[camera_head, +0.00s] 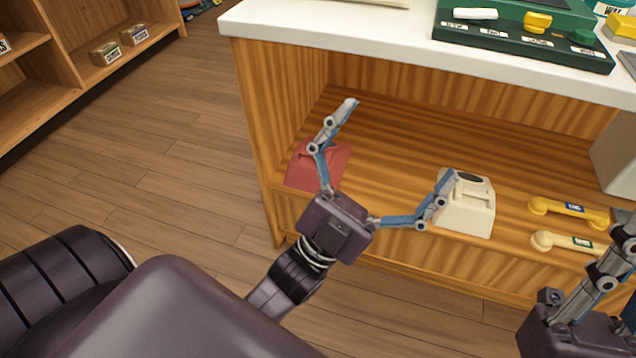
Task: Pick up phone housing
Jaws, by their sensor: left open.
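A red phone housing (300,172) sits at the left of the wooden shelf, partly hidden behind a finger of my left gripper. A cream phone housing (472,210) with a dark round top patch stands further right on the same shelf. My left gripper (398,141) is open and empty, its fingers spread wide. One finger reaches up over the red housing. The other finger's tip overlaps the left edge of the cream housing; I cannot tell whether they touch. My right gripper (621,258) is cut off at the lower right edge, and its opening is unclear.
A yellow handset (570,210) and a cream handset (565,242) lie at the shelf's right. Above is a white countertop (330,38) with a green labelled tray (520,50). The shelf's side panel (262,130) bounds the left. Wood floor is open at left.

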